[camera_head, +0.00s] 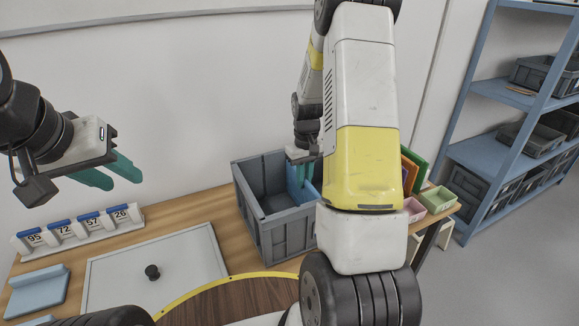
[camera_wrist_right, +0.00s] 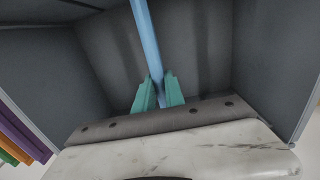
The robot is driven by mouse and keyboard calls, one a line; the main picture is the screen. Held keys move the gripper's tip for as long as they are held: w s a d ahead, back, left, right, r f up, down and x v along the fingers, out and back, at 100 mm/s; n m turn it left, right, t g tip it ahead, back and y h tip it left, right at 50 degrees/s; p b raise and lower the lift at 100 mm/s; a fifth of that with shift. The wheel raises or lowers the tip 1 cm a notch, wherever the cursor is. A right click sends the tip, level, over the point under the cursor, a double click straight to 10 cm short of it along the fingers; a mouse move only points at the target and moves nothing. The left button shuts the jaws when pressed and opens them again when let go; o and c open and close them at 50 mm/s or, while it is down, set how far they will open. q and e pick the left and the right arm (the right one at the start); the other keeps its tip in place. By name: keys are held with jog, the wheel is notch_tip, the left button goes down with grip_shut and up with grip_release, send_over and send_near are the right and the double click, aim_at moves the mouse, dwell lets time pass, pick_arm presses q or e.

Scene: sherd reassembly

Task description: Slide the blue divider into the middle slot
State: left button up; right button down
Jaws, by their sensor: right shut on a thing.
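The blue divider (camera_head: 301,181) stands upright inside the grey crate (camera_head: 285,237), partly hidden behind my right arm. In the right wrist view the divider (camera_wrist_right: 148,40) shows edge-on, as a narrow blue strip between the teal fingertips. My right gripper (camera_wrist_right: 159,92) is shut on its edge; in the head view this gripper (camera_head: 299,156) is at the crate's far right part. The divider's lower edge is hidden, and I cannot tell which slot it is in or over. My left gripper (camera_head: 110,172) is open and empty, in the air at the left, well away from the crate.
Orange and green panels (camera_head: 413,167) stand right of the crate, near pink (camera_head: 413,209) and pale green (camera_head: 437,199) bins. A blue shelf rack (camera_head: 497,93) stands at right.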

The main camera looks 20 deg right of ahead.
jog(key=c, duration=1.3)
grip_release()
jog(key=shift+r, duration=3.9)
jog(key=shift+r, duration=0.15)
jog(key=s+a+r+t+y, duration=0.1)
jog(key=s+a+r+t, duration=0.1)
jog(key=s+a+r, duration=0.4)
jog(key=s+a+r+t, duration=0.2)
jog(key=s+a+r, duration=0.1)
jog(key=s+r, duration=0.55)
jog(key=s+a+r, duration=0.1)
jog(key=s, duration=0.1)
jog(key=s+a+r+t, duration=0.1)
jog(key=s, duration=0.2)
jog(key=s+a+r+m+t+y, duration=0.1)
jog(key=s+r, duration=0.1)
jog(key=shift+s+a, duration=0.15)
jog(key=shift+s, duration=0.15)
